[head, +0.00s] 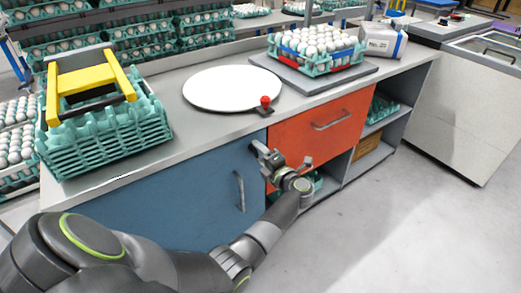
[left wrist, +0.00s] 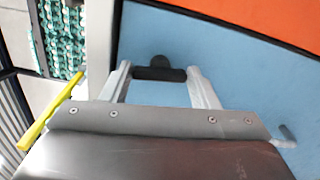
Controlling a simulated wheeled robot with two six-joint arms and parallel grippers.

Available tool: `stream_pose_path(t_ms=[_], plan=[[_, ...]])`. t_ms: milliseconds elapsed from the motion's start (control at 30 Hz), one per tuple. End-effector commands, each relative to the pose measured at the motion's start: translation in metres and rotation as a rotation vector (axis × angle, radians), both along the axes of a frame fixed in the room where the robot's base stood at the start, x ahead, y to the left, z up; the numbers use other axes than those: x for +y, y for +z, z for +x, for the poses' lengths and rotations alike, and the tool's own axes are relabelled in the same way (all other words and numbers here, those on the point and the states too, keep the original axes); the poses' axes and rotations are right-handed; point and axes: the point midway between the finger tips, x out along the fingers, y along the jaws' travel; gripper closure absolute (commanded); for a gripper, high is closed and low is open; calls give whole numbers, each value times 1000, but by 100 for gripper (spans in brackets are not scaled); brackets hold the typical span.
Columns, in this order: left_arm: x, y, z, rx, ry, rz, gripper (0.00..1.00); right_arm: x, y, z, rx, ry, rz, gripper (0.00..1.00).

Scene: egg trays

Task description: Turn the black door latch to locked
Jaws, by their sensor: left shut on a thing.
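The black latch (left wrist: 160,73) sits on the blue door (left wrist: 228,72), near its edge beside the orange panel. In the left wrist view its dark bar lies crosswise between the two fingers of my left gripper (left wrist: 160,82), with a rounded black knob behind it. The fingers are closed on the ends of the bar. In the head view my left gripper (head: 274,160) is at the upper right corner of the blue door (head: 190,185); its own parts largely hide the latch there. My right gripper is not in view.
The blue door has a vertical grey handle (head: 240,190). An orange drawer (head: 300,133) with a handle is to the right. On the counter are a white round plate (head: 225,88), a red-knobbed lever (head: 265,103), stacked green trays (head: 100,140) and an egg tray (head: 318,68). Floor at right is clear.

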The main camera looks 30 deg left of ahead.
Motion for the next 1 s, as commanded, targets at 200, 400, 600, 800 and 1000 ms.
stream_pose_path(t_ms=[200, 400, 600, 800, 1000], plan=[[-1, 2, 1, 100, -3, 42, 68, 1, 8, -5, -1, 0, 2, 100], [-1, 1, 1, 144, -3, 60, 68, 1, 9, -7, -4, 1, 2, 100], [-1, 0, 1, 158, -3, 66, 68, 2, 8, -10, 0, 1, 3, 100], [-1, 0, 1, 159, -3, 66, 68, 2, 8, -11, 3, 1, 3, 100], [-1, 0, 1, 159, -2, 66, 31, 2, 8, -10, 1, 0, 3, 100]])
